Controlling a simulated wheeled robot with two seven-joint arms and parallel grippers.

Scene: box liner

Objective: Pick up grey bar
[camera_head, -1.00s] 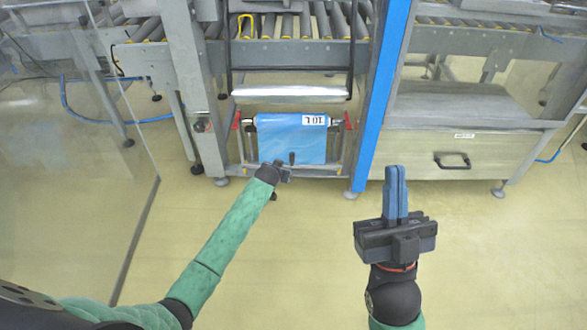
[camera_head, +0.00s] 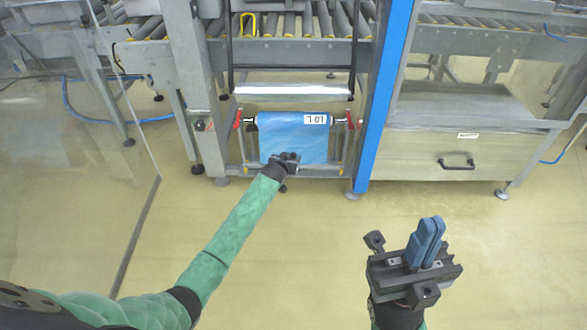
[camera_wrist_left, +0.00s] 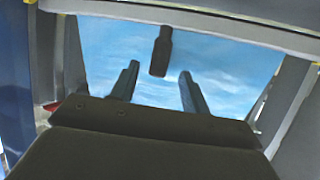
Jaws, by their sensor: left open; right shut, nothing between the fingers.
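A shiny grey bar (camera_head: 293,90) runs across the machine frame above the blue film roll (camera_head: 293,122) in the head view. A grey strip (camera_wrist_left: 230,25) also crosses the top of the left wrist view; I cannot tell which bar it is. My left gripper (camera_head: 288,157) is in front of the lower blue film. In the left wrist view my left gripper (camera_wrist_left: 159,76) has its fingers apart, facing the film (camera_wrist_left: 225,65), and a small dark piece (camera_wrist_left: 161,52) shows between and beyond them. My right gripper (camera_head: 432,222) is shut and empty, over the floor.
A blue post (camera_head: 383,110) stands right of the roll, beside a grey cabinet with a drawer handle (camera_head: 456,164). Roller conveyors (camera_head: 300,20) run above. A clear panel edge (camera_head: 140,230) stands at the left. The floor between my arms is free.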

